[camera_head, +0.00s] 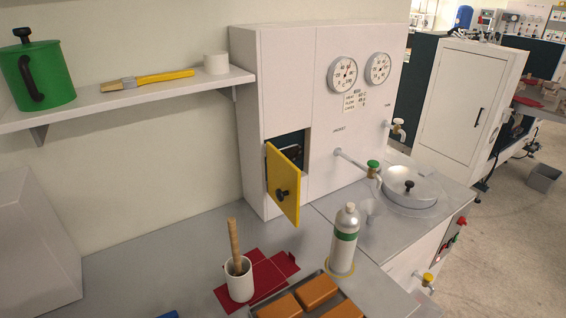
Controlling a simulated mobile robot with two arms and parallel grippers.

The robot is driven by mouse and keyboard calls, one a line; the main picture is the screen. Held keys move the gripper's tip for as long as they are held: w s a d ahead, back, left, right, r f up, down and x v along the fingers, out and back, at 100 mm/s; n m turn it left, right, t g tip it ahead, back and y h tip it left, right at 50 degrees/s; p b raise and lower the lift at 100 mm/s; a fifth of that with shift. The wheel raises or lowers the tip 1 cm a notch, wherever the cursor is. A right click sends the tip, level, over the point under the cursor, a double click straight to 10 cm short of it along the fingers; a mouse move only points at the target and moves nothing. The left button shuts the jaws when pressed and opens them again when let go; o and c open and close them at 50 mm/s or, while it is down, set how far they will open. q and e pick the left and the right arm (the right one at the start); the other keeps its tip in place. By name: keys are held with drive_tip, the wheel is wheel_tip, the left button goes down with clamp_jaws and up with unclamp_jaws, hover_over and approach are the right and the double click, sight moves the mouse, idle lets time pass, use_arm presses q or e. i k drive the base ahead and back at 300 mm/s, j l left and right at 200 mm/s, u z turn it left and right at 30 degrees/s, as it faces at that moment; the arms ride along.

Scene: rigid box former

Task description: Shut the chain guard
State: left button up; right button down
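The chain guard appears to be the yellow hinged door (284,186) on the front of the white machine cabinet (270,60). It stands partly open, swung out from a dark opening (289,143) in the cabinet. Most of what is inside the opening is hidden behind the door. Neither of my grippers shows in the head view.
A white bottle (344,240) and a white cup with a wooden handle (240,280) stand on the grey counter (180,262) in front of the door. A tray holds orange blocks (316,291). A lidded pot (409,188) is at right. A shelf (130,98) runs along the left wall.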

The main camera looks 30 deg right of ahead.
sight(283, 185)
drive_tip(key=k+j, duration=0.75)
drive_tip(key=j, duration=0.2)
